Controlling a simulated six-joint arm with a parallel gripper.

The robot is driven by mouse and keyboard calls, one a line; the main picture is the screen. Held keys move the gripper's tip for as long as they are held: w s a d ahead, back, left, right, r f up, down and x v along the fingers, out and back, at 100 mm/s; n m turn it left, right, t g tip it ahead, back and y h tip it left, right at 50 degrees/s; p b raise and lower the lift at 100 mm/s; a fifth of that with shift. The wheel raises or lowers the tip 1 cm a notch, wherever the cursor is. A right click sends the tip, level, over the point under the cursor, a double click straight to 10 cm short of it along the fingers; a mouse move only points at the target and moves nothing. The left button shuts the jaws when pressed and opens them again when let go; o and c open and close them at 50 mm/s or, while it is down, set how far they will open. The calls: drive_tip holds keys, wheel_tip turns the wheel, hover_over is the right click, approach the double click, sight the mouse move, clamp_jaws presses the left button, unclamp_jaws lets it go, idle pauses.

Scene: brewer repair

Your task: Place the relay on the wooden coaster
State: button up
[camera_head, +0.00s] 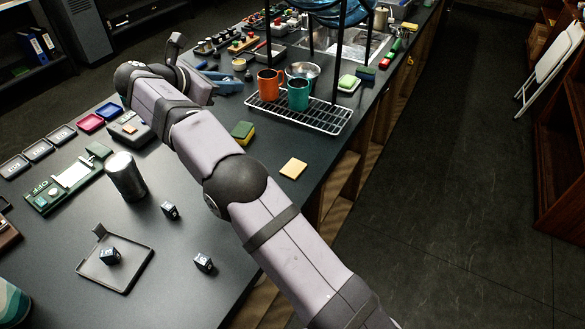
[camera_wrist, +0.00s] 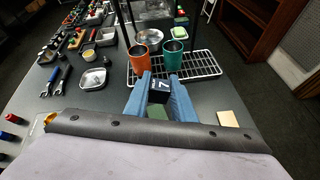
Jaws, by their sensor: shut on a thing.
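My gripper (camera_wrist: 160,98) has blue fingers and is shut on a small black cube-shaped relay (camera_wrist: 159,90) marked with a white 7. In the head view my gripper (camera_head: 226,84) is beyond the arm's bend, left of the mugs, and the held relay cannot be made out. The wooden coaster (camera_head: 293,168) is a flat tan square lying bare near the counter's right edge. It also shows in the wrist view (camera_wrist: 228,118), right of my fingers. The relay is apart from the coaster.
An orange mug (camera_head: 268,86) and a teal mug (camera_head: 298,95) stand on a wire rack (camera_head: 318,118). A green and yellow sponge (camera_head: 243,132) lies left of the coaster. Similar black cubes stand near a steel cylinder (camera_head: 125,177), one on a dark tray (camera_head: 130,276). Counter around the coaster is clear.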

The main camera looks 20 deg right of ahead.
drive_tip(key=s+d+r+g+b, duration=0.1)
drive_tip(key=s+d+r, duration=0.3)
drive_tip(key=d, duration=0.3)
drive_tip(key=s+d+r+m+h+b, duration=0.1)
drive_tip(key=s+d+r, duration=0.2)
drive_tip(key=d, duration=0.4)
drive_tip(key=s+d+r+g, duration=0.1)
drive_tip(key=s+d+r, duration=0.3)
drive_tip(key=d, duration=0.3)
drive_tip(key=n+t+y, duration=0.5)
drive_tip(key=n+y, duration=0.1)
drive_tip(key=n, duration=0.3)
hover_over(293, 167)
wheel_tip(293, 167, down, 18)
drive_tip(key=shift+s+f+b, duration=0.1)
drive_tip(key=shift+f+b, duration=1.85)
drive_tip(key=shift+f, duration=3.15)
drive_tip(key=shift+f, duration=0.2)
drive_tip(key=o, duration=1.1)
drive_tip(key=shift+c, duration=0.2)
